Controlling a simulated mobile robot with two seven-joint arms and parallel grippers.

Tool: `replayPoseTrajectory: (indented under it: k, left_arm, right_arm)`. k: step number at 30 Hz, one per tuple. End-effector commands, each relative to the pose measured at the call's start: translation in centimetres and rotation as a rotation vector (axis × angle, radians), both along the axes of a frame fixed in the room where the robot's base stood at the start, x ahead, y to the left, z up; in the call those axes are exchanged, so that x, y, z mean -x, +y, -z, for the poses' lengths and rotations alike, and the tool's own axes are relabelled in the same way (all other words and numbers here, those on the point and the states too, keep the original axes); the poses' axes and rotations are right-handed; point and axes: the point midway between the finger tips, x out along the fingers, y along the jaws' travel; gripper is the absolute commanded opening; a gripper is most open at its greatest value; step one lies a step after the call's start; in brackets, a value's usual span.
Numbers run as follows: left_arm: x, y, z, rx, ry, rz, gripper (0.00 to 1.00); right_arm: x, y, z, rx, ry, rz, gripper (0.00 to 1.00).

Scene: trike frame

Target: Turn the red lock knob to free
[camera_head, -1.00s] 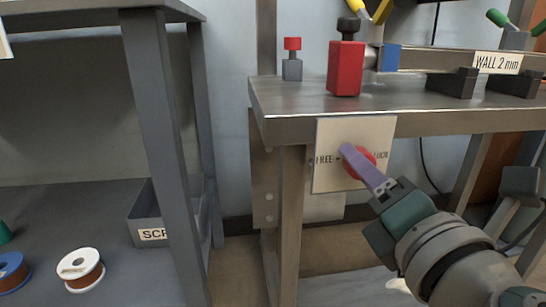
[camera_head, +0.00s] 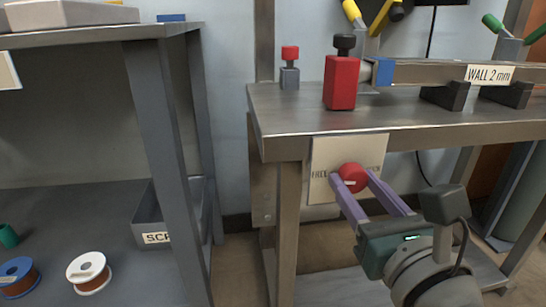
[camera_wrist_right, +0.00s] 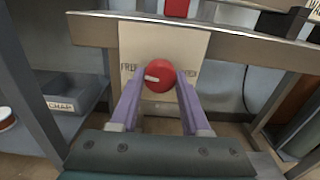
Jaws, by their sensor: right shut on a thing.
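The round red lock knob (camera_head: 352,177) sits on a pale plate (camera_head: 320,188) fixed to the front of the metal bench. It also shows in the right wrist view (camera_wrist_right: 159,66), where its short white mark lies on the left part of its face, toward the word FREE. The word at the right of the plate is partly hidden by a finger. My right gripper (camera_head: 352,187) has its purple fingers on either side of the knob and is shut on it. My left gripper is not in view.
The steel bench (camera_head: 290,118) above the plate carries a red block (camera_head: 341,84) with a black knob and a rail labelled WALL 2 mm (camera_head: 489,74). A grey shelf (camera_head: 160,110) stands at left with spools and a grey bin (camera_head: 152,222).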

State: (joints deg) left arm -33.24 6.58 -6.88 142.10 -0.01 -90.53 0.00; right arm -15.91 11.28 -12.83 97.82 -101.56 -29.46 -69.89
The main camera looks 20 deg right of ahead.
Motion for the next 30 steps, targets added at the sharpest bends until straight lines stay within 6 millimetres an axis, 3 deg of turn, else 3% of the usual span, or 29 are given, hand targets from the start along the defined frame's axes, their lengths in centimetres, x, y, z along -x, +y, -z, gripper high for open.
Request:
replayPoseTrajectory:
  k: [12, 28, 29, 30]
  left_arm:
    - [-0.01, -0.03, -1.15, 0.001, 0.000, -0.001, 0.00]
    - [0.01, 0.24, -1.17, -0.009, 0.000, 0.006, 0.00]
    - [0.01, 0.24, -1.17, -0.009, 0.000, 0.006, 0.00]
    - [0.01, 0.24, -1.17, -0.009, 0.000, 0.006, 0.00]
  right_arm:
    - [0.01, -0.06, -0.02, 0.170, 0.042, 0.000, 0.00]
    - [0.03, -0.07, 0.07, 0.190, 0.047, 0.000, 0.00]
    - [0.03, -0.07, 0.07, 0.190, 0.047, 0.000, 0.50]
    - [0.03, -0.07, 0.07, 0.190, 0.047, 0.000, 0.54]
